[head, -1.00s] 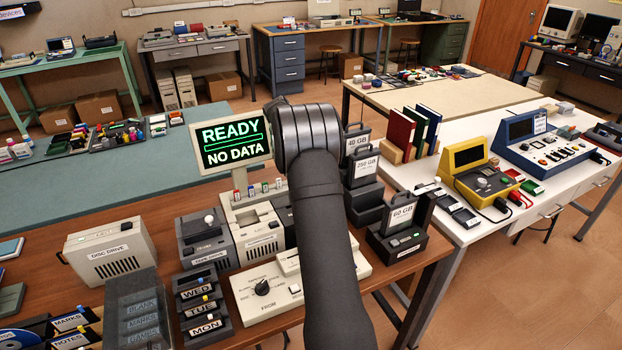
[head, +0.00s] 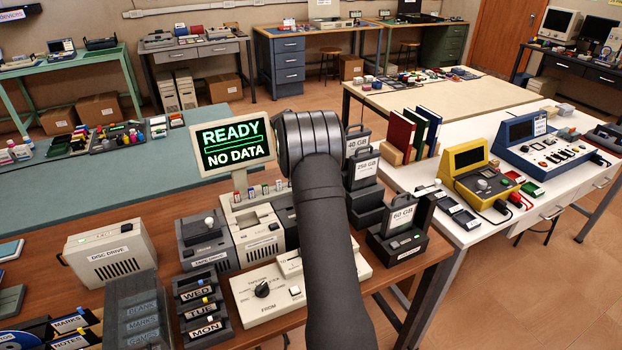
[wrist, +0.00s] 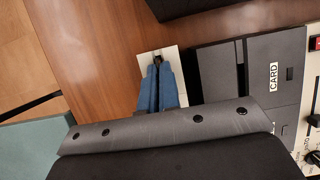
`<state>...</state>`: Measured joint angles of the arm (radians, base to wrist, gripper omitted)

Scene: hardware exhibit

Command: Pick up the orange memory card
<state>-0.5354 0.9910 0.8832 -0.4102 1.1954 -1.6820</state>
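I cannot make out an orange memory card for certain in either view. A row of small coloured cards (head: 265,189) stands upright in the cream rack below the READY / NO DATA screen; their colours are hard to tell at this size. My gripper (wrist: 158,68) shows in the wrist view as two blue fingers drawn close together, with only a narrow line between them and no orange between them. The fingertips lie over a small cream plate (wrist: 172,54) beside a dark unit marked CARD (wrist: 272,77). In the head view my arm hides the gripper.
The READY / NO DATA screen (head: 232,143) stands left of my arm. Dark drive docks (head: 398,243) stand close on its right. A cream control box (head: 262,292) and disc drive (head: 112,250) share the brown bench. Bare wood (wrist: 95,60) shows left of the fingers.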

